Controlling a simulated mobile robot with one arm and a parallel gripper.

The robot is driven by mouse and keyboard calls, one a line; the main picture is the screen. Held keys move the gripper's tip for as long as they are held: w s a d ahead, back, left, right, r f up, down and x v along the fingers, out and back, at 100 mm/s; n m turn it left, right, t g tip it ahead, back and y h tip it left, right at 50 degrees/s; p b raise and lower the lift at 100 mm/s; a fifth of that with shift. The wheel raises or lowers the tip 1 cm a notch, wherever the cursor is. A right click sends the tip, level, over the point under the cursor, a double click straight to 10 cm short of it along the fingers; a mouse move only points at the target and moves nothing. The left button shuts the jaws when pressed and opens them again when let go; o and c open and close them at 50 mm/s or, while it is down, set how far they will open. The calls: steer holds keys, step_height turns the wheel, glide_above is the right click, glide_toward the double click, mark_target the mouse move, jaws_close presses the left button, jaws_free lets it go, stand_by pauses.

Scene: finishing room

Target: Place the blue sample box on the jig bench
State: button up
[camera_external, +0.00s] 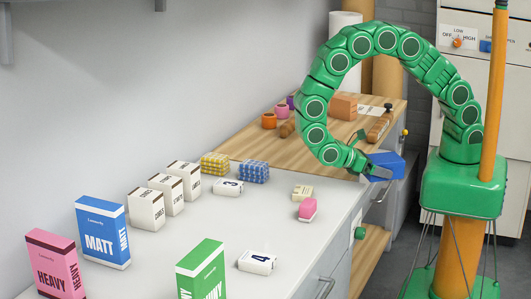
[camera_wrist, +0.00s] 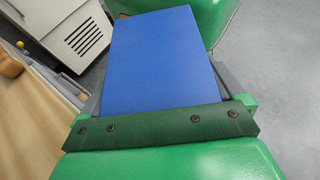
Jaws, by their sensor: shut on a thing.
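The blue sample box (camera_external: 387,164) is held in my gripper (camera_external: 376,172), just to the right of the wooden bench's front edge in the external view. In the wrist view the blue box (camera_wrist: 160,60) fills the middle, tilted slightly, with a grey jaw on each side. My gripper is shut on it. The wooden-topped bench (camera_external: 245,146) runs beyond the white counter (camera_external: 215,245). No label tells me which of these is the jig bench.
Orange pots (camera_external: 269,121), an orange-brown block (camera_external: 343,106) and wooden rollers stand on the wooden top. Yellow (camera_external: 214,164) and blue checked blocks (camera_external: 254,172), white boxes (camera_external: 147,209) and a pink block (camera_external: 307,208) are on the counter. A cabinet with knobs (camera_external: 469,80) is behind.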

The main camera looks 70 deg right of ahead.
steer(key=w+d+r+n+t+h, duration=0.5)
steer(key=w+d+r+n+t, duration=0.55)
steer(key=w+d, duration=0.35)
steer(key=w+f, duration=0.5)
steer(key=w, duration=0.2)
steer(key=w+f, duration=0.3)
steer(key=w, duration=0.1)
steer(key=shift+w+a+f, duration=0.2)
steer(key=shift+a+f, duration=0.05)
steer(key=shift+f, duration=0.05)
steer(key=shift+w+f, duration=0.85)
steer(key=shift+f, duration=1.55)
steer(key=o, duration=0.6)
steer(key=shift+f, duration=0.1)
steer(key=shift+o, duration=0.5)
